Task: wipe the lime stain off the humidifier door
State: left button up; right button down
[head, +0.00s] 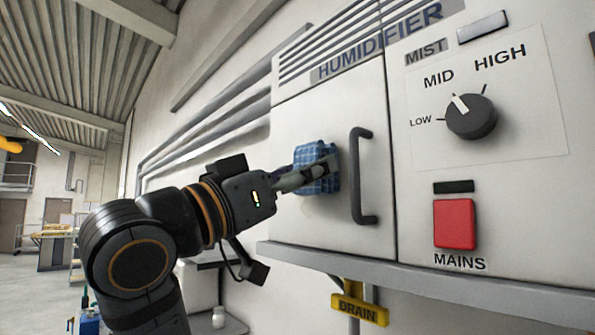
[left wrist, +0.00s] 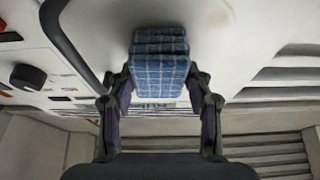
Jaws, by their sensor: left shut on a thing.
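The humidifier door (head: 290,120) is a white panel with a dark vertical handle (head: 362,175) on its right side. My left gripper (head: 325,170) is shut on a blue checked cloth (head: 316,155), folded into a pad. The cloth is at the door, left of the handle, and seems to touch it. In the left wrist view the cloth (left wrist: 160,65) sits between the two fingers, with the door (left wrist: 120,20) beyond it. A faint greyish patch (head: 312,200) shows on the door just below the cloth; the cloth and gripper hide part of that area. My right gripper is not in view.
Right of the door is a panel with a mist knob (head: 471,116) and a red mains switch (head: 455,223). A grey ledge (head: 420,278) runs below, with a yellow drain tag (head: 359,308) under it. Pipes (head: 215,115) run along the wall at left.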

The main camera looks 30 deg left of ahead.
pick_arm(q)
jog(key=shift+a, duration=0.15)
jog(key=s+b, duration=0.1)
jog(key=s+a+b, duration=0.1)
jog(key=s, duration=0.1)
jog(key=s+a+b, duration=0.1)
jog(key=shift+s+f, duration=0.15)
jog(key=shift+s, duration=0.1)
jog(key=shift+s+a, duration=0.15)
jog(key=shift+s, duration=0.3)
